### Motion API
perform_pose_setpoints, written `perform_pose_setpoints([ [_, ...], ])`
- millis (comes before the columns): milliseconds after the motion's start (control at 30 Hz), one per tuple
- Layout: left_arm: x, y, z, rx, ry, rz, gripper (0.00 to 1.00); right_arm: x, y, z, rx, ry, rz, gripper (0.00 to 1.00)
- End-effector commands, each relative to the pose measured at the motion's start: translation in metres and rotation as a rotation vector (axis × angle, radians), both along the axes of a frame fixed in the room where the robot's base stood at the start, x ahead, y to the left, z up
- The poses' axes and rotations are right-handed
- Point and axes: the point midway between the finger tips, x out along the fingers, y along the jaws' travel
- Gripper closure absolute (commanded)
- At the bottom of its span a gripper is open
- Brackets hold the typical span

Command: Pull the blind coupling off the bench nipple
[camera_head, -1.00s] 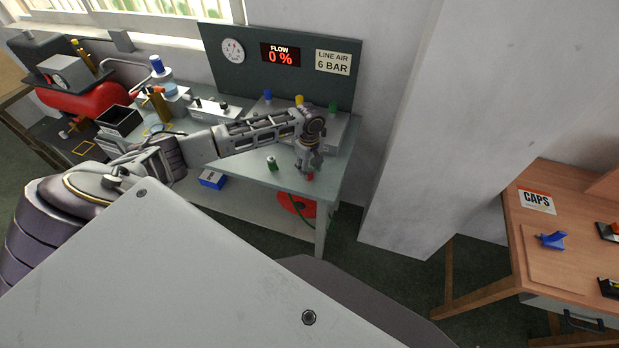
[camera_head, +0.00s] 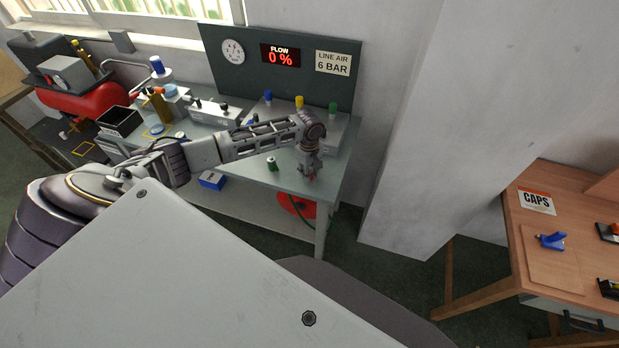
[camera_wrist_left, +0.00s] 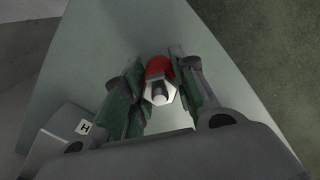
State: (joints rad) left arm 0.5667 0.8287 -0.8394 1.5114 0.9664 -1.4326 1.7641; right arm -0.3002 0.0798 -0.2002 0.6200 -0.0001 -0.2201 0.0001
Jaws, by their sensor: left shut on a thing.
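The red blind coupling (camera_wrist_left: 158,67) is between my left fingers in the left wrist view. A bright metal hex with a grey round end (camera_wrist_left: 160,93) is in line with it, nearer the camera. In the head view, a little red (camera_head: 312,178) shows at the fingertips, close to the front right corner of the bench (camera_head: 335,165). My left gripper (camera_head: 308,173) points down and is shut on the coupling; it also shows in the left wrist view (camera_wrist_left: 160,80). The bench nipple cannot be told apart from the coupling here. My right gripper is in neither view.
A small green-banded part (camera_head: 271,164) stands on the bench left of the gripper. A red hose reel (camera_head: 292,205) hangs below. A separate wooden table (camera_head: 570,210) stands at the right.

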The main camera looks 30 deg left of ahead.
Motion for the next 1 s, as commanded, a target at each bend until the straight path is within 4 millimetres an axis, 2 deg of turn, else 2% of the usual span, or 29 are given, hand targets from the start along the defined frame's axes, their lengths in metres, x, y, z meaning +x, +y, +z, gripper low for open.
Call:
perform_pose_setpoints([
  [133, 0.0, 0.0001, 0.0002, 0.0, 0.0, 0.0, 1.0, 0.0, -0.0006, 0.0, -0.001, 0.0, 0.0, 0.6],
  [167, 0.0002, 0.0002, 0.0003, 0.0, 0.0, 0.0, 0.77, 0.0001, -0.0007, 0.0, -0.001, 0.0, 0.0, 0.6],
  [333, 0.0002, 0.0001, 0.0004, 0.0, -0.001, 0.0, 0.99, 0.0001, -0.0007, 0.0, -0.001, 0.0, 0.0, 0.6],
  [367, 0.0002, 0.0001, 0.0004, 0.0, -0.001, 0.0, 1.0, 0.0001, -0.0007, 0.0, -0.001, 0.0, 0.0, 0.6],
  [1000, 0.0006, 0.0003, 0.0039, 0.001, -0.001, 0.0, 1.0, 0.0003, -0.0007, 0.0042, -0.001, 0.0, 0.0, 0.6],
])
